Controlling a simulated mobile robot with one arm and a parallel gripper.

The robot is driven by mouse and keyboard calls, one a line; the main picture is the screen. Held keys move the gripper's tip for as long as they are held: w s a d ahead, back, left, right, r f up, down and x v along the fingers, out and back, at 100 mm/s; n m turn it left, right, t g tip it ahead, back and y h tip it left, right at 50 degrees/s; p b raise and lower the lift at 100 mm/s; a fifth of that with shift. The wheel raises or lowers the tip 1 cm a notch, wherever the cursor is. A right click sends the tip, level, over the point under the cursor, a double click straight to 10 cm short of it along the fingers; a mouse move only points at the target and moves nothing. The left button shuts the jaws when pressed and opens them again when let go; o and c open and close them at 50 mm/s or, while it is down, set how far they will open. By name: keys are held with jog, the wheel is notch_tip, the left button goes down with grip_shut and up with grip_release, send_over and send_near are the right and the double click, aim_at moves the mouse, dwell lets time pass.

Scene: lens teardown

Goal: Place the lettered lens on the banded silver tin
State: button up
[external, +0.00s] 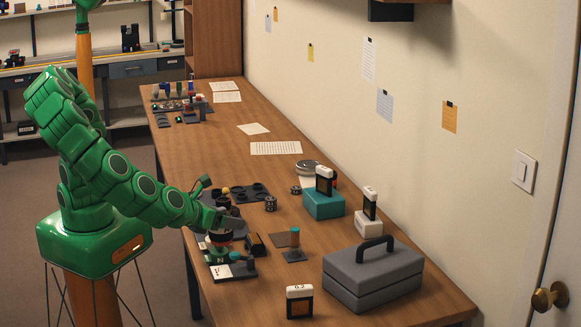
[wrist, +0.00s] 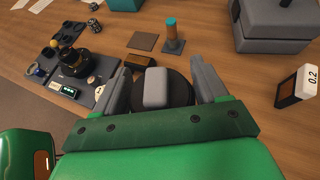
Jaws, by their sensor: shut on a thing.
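My gripper (wrist: 165,92) is shut on a dark round piece (wrist: 180,88), which appears to be the lens; any lettering on it cannot be read. The underside of the held piece is hidden. A round silver tin with a dark band (external: 307,167) appears to stand farther back near the wall, beyond the teal box. It is apart from my gripper and does not clearly show in the wrist view.
A teal-and-orange post (external: 295,242) stands between. Dark trays (external: 250,192) with small parts lie behind my gripper.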

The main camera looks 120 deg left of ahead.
jog(key=w+a+n+g, duration=0.2)
jog(key=a+n+g, duration=0.35)
jog(key=a, duration=3.05)
jog(key=s+a+r+n+g+h, duration=0.1)
jog(key=s+a+r+n+g, duration=0.1)
jog(key=s+a, duration=1.1)
jog(key=s+a+r+n+g, duration=0.25)
jog(key=s+a, duration=0.75)
jog(key=a, duration=0.7)
jog(key=w+a+f, duration=0.6)
jog(key=a+f, duration=0.3)
jog(key=a, duration=0.3)
jog(key=shift+f, duration=0.35)
jog(key=shift+a, duration=0.1)
